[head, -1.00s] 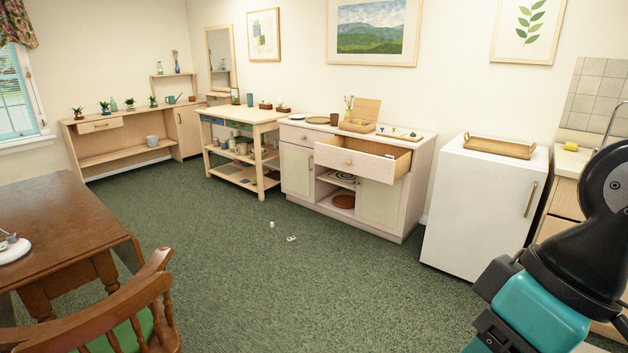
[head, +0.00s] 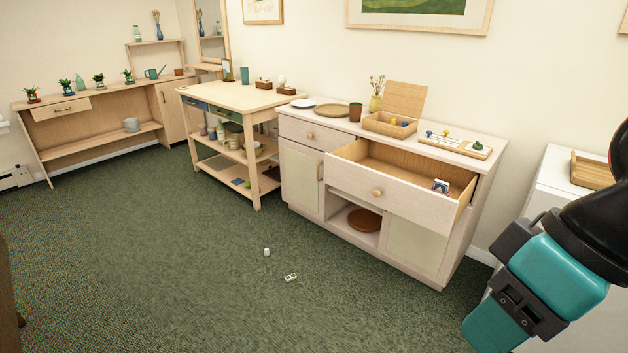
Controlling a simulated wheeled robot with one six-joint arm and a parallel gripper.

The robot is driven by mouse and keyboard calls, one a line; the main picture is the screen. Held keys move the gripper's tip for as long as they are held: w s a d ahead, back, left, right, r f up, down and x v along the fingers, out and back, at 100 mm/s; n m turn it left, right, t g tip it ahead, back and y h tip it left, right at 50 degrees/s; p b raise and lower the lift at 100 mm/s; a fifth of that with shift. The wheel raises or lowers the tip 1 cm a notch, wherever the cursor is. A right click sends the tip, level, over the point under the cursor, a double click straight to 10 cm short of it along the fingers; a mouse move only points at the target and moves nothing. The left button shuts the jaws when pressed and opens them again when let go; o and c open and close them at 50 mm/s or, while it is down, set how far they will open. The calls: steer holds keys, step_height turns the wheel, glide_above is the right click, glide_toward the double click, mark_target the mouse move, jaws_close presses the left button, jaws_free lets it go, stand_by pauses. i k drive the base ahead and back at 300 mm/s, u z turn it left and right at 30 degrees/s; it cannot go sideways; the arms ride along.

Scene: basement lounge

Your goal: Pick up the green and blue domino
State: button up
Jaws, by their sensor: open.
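A small flat white piece (head: 291,277) with dark and greenish marks lies on the green carpet in front of the dresser. It looks like a domino, but its colours are too small to read surely. A small white upright piece (head: 267,252) stands on the carpet just behind and left of it. A small blue and white piece (head: 440,186) is in the open drawer (head: 400,190), at its right end; I cannot tell whether it is a domino. My arm shows at the right edge, in teal and black; my gripper's fingertips are not in view.
The dresser (head: 303,180) has its wide drawer pulled out over the carpet. On top are an open wooden box (head: 390,124) and a game board (head: 455,147). A wooden cart (head: 240,97) stands left. A white fridge (head: 548,190) stands right.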

mark_target(293, 277)
steer(key=i, duration=1.2)
steer(key=u, duration=2.75)
steer(key=i, duration=1)
steer(key=z, duration=2.1)
steer(key=i, duration=1.45)
steer(key=u, duration=0.35)
